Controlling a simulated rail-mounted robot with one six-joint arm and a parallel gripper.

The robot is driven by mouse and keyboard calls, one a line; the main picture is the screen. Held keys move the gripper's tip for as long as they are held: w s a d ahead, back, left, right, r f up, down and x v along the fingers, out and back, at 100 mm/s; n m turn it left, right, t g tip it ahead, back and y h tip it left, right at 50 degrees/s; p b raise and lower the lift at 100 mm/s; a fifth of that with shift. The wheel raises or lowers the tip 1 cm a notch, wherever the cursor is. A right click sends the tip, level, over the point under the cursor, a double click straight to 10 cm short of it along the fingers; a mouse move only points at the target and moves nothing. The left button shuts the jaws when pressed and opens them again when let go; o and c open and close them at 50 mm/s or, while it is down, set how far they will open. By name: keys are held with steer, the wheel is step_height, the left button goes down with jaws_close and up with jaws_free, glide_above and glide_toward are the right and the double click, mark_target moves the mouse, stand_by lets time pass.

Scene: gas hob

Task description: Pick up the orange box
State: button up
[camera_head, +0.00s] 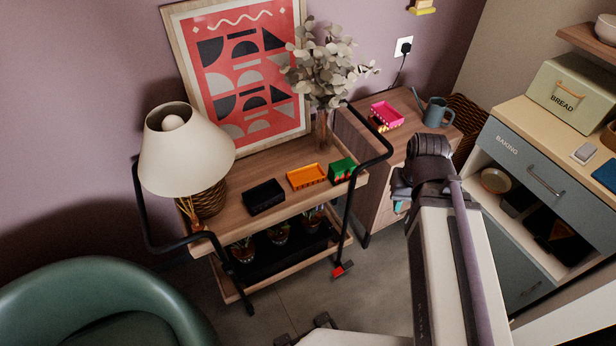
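The orange box (306,176) is a shallow open tray with a yellowish-orange rim. It sits on the wooden top shelf of a cart (243,180), between a black open box (264,196) to its left and a green box (342,170) to its right. Nothing covers it from this view. My arm rises at the right of the picture, with a dark joint at its upper end, well to the right of the orange box and apart from it. I cannot make out my gripper or its fingers.
A lamp (185,150) stands at the cart's left end, and a vase of leaves (325,75) behind the boxes. A framed picture (245,75) leans behind. The cart's black rail (375,150) rises at its right. A pink box (387,114) and watering can (434,112) sit on a cabinet.

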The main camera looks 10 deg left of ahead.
steer(key=o, duration=1.3)
